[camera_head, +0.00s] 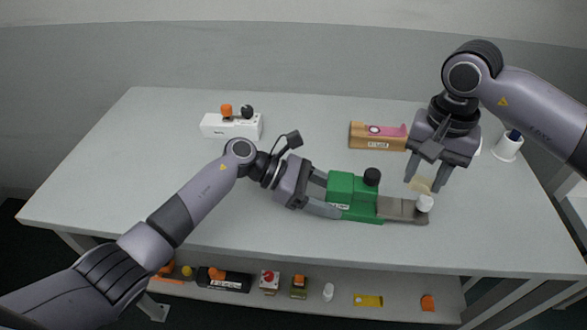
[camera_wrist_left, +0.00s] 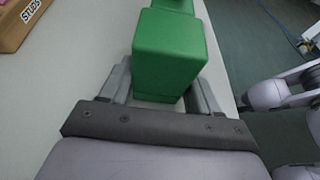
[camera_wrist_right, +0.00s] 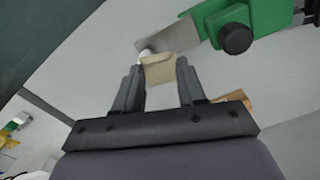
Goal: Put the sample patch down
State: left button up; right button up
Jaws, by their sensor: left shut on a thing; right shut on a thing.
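The sample patch (camera_head: 419,186) is a small pale beige piece. My right gripper (camera_head: 423,184) is shut on it, above the grey plate of the green device near a white knob (camera_head: 425,203). In the right wrist view the patch (camera_wrist_right: 159,70) spans the fingertips and partly covers the white knob. The green device (camera_head: 342,186) lies on the table with a black knob (camera_head: 372,176) on top and a flat grey plate (camera_head: 396,208) reaching right. My left gripper (camera_head: 324,194) is shut on its left end; the left wrist view shows the green body (camera_wrist_left: 168,55) between the fingers.
A wooden block with a pink top (camera_head: 378,135) stands behind the device. A white box with orange and black knobs (camera_head: 232,125) is back left, and a white spool-like item (camera_head: 508,146) is far right. A lower shelf (camera_head: 340,290) holds several small items. The table's left and front are clear.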

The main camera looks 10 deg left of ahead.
jog(key=w+a+m, duration=0.5)
jog(key=w, duration=0.1)
jog(key=m, duration=0.8)
send_near(347, 168)
jog(key=s+r, duration=0.3)
jog(key=s, duration=0.1)
jog(key=shift+m, duration=0.3)
jog(key=f, duration=0.9)
jog(key=shift+w+a+f, duration=0.2)
jog(key=shift+w+f, duration=0.1)
jog(key=shift+f, duration=0.1)
jog(key=o, duration=0.8)
jog(key=shift+c, duration=0.2)
